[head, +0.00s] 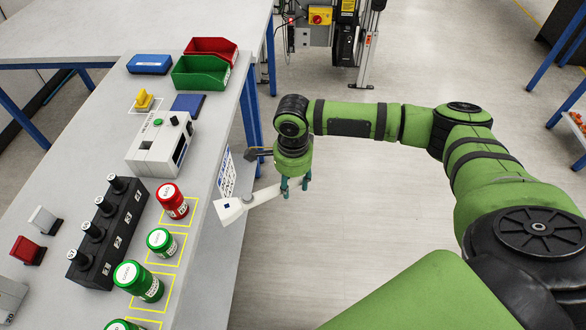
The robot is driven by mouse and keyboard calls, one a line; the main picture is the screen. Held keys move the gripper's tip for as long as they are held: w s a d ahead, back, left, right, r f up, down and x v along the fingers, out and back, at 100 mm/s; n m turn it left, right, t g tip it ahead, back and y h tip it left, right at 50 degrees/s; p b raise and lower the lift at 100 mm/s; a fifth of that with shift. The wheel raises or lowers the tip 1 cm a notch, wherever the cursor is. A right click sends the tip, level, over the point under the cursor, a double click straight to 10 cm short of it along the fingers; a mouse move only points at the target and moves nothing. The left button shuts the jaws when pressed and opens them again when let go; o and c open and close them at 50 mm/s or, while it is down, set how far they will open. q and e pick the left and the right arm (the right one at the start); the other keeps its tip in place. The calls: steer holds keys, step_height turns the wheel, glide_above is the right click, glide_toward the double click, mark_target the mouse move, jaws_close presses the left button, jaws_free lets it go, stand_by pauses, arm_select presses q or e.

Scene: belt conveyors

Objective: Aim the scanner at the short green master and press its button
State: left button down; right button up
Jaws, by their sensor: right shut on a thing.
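My right gripper (295,185) is shut on a white hand scanner (240,205). It holds the scanner off the bench's right edge, with the scanner's wide head toward the bench. A short green master (161,243) with a white top label stands upright in a yellow-outlined square, left of and below the scanner. A taller green master (139,281) stands nearer me, and another green one (122,325) is cut off by the lower edge. A red master (172,201) stands just beyond the short green one. The scanner's button cannot be made out. My left gripper is not in view.
A white tester box (163,145), a black block with several knobs (106,232), and red (210,47) and green bins (200,73) stand on the bench (200,265). A printed sheet (226,172) hangs at its right edge.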

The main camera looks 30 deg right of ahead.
mark_target(265, 203)
steer(key=shift+w+d+f+m, duration=0.1)
steer(key=shift+m, duration=0.2)
steer(key=shift+a+f+b, duration=0.2)
steer(key=shift+b, duration=0.15)
steer(key=a+f+b, duration=0.1)
steer(key=a+b, duration=0.1)
steer(key=a+f+b, duration=0.1)
steer(key=a+b, duration=0.1)
steer(key=a+f+b, duration=0.1)
steer(key=b, duration=0.1)
steer(key=shift+w+a+f, duration=0.25)
steer(key=shift+a+f, duration=0.05)
steer(key=shift+a, duration=0.1)
steer(key=shift+a+f+b, duration=0.25)
steer(key=shift+a+b, duration=0.5)
steer(key=shift+b, duration=0.1)
